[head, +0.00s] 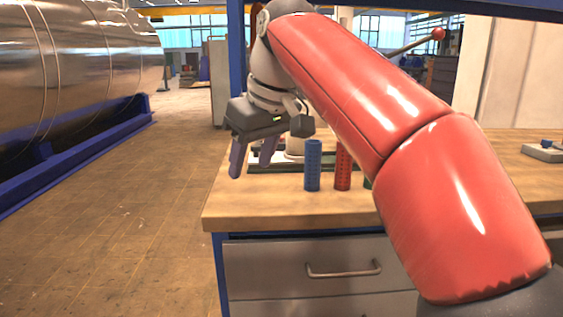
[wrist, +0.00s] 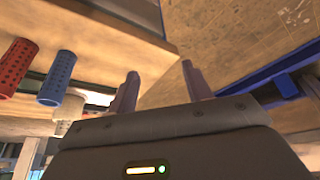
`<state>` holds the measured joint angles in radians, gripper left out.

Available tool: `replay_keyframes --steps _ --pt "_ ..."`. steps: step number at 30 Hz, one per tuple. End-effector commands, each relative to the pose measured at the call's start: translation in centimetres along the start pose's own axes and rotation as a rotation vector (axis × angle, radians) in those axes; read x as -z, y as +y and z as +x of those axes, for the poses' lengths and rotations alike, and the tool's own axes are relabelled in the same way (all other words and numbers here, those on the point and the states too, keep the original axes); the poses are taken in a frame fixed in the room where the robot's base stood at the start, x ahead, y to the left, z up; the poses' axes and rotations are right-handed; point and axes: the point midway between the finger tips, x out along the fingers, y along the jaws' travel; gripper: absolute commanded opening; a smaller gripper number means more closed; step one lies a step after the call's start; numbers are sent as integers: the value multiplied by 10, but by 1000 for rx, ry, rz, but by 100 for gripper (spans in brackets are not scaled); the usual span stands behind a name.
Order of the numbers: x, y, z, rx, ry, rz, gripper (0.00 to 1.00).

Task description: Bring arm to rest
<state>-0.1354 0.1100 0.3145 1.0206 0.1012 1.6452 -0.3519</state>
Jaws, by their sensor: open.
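My gripper (head: 253,158) hangs over the left end of the wooden workbench (head: 240,208), fingers pointing down. It is open with nothing between its fingers. In the wrist view my gripper (wrist: 158,90) shows two separate fingers with the bench edge and floor behind them. My red arm reaches across the head view from the lower right to the upper left and hides part of the bench.
A blue perforated cylinder (head: 313,166) and a red one (head: 343,168) stand on the bench right of my gripper. A grey device (head: 543,151) sits far right. A metal tank (head: 70,60) on a blue frame stands left. Floor between is clear.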

Motion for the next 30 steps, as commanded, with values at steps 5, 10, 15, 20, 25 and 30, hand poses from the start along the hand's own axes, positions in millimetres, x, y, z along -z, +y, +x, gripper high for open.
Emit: replay_keyframes --steps 5,10,15,20,25,30 --pt "-14 2 4 -31 -6 42 50" --pt "-34 5 8 -70 -9 98 50" --pt "-66 10 17 -123 -8 179 50" --pt "-118 16 31 -192 -2 296 50" --pt "-204 20 62 -272 23 470 50" --pt "-287 15 100 -322 57 624 50"
